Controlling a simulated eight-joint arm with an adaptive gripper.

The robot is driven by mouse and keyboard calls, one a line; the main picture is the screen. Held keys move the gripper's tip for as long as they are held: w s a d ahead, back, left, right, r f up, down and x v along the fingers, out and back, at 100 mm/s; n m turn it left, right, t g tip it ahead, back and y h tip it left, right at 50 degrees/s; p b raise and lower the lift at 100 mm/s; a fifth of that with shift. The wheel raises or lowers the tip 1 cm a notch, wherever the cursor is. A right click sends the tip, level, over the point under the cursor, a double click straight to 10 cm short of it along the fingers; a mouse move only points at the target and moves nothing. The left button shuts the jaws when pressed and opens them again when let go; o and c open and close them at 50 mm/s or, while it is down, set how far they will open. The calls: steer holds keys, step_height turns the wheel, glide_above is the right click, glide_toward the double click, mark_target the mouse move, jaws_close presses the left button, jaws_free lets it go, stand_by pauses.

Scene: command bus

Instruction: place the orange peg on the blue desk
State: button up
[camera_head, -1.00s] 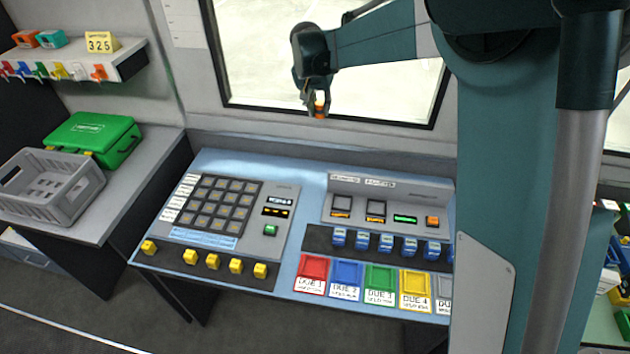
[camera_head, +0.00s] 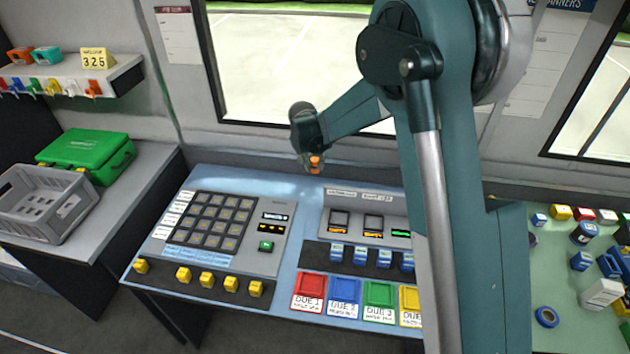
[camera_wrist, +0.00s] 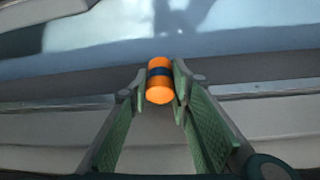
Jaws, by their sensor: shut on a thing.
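The orange peg (camera_wrist: 159,84) has a dark blue band around its middle. My gripper (camera_wrist: 158,88) is shut on it, with a green-padded finger on each side. In the head view the peg (camera_head: 315,163) shows as a small orange spot at the tip of my gripper (camera_head: 314,164). The gripper is above the back part of the blue desk (camera_head: 302,207). The desk's light blue top also shows beyond the peg in the wrist view (camera_wrist: 240,42). The peg appears held clear of the desk; the exact height is hard to tell.
A keypad panel (camera_head: 212,222) stands on the desk's left, a display console (camera_head: 365,215) on its right. Colored trays (camera_head: 345,292) and yellow knobs (camera_head: 206,280) line the front. A bare blue strip runs along the back and between the panels. A grey crate (camera_head: 40,205) stands left.

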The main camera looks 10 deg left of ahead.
mark_target(315, 171)
steer(key=shift+f, duration=1.95)
steer(key=shift+f+b, duration=0.4)
steer(key=shift+f, duration=1.7)
steer(key=shift+f, duration=0.15)
steer(key=o, duration=0.8)
steer(key=shift+o, duration=0.4)
steer(key=p+v, duration=0.1)
steer(key=v, duration=1.1)
